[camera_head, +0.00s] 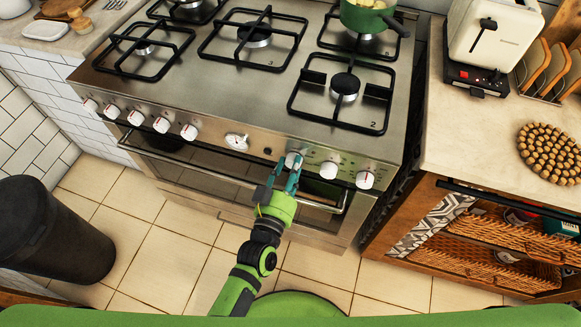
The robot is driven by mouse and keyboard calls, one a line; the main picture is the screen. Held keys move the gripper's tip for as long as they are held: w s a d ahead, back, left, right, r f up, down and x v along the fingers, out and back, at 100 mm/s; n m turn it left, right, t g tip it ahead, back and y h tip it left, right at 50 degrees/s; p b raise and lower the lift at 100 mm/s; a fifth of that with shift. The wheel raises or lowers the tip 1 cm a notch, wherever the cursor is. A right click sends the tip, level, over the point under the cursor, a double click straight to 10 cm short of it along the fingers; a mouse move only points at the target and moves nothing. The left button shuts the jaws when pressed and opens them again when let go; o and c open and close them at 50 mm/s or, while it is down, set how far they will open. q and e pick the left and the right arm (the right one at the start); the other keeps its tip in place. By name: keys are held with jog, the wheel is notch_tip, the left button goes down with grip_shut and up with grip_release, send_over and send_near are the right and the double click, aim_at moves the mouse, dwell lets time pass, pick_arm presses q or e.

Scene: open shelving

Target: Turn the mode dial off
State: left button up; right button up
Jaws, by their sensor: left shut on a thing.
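The stove's front panel (212,130) carries a row of white dials. The mode dial (293,158) appears to be the white dial right of the round clock (237,141); its markings are too small to read. My left gripper (289,170) reaches up from below and is shut on this dial. The teal fingers hide the dial's lower part, and its pointer direction cannot be told. Two more white dials, one in the middle (328,170) and one at the right end (364,180), sit to its right. My right gripper is not in view.
An oven handle (210,172) runs below the dials, close to my gripper. A green pot (370,15) stands on the back right burner. A black bin (50,235) is at the left, and a wooden cabinet with baskets (480,262) at the right. Tiled floor lies open before the stove.

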pick_arm(q)
jog(key=shift+s+d+f+n+b, duration=0.15)
jog(key=shift+n+b, duration=0.3)
jog(key=shift+n, duration=5.45)
jog(key=shift+w+d+r+n+b, duration=0.1)
jog(key=shift+n+b, duration=0.3)
jog(key=shift+n, duration=5.5)
jog(key=o, duration=1.1)
jog(key=shift+o, duration=0.2)
jog(key=v, duration=1.2)
